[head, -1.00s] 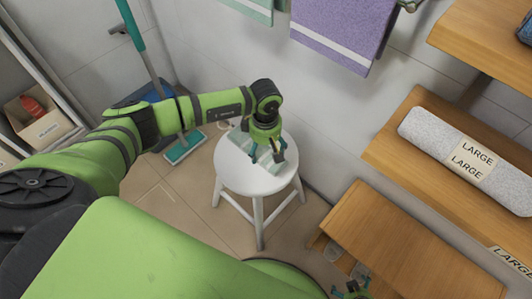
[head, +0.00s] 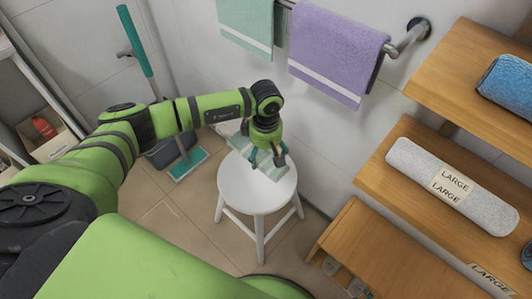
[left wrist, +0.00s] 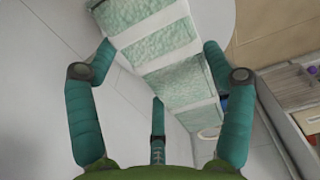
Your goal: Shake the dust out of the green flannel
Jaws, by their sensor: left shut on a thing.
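The green flannel (head: 272,172), pale green with white bands, is at the top of the white stool (head: 258,194), under and beside my left gripper (head: 266,158). In the left wrist view the flannel (left wrist: 158,38) runs between the spread-looking teal fingers of the left gripper (left wrist: 160,88), which is shut on it. The gripper hides part of the flannel in the head view. I cannot tell whether the flannel still touches the seat. My right gripper is not in view.
A mint towel (head: 246,24) and a purple towel (head: 335,52) hang on a wall rail. Wooden shelves (head: 375,165) at the right hold rolled towels, including a grey one (head: 452,187). A teal mop (head: 188,165) stands left of the stool. Open floor lies in front.

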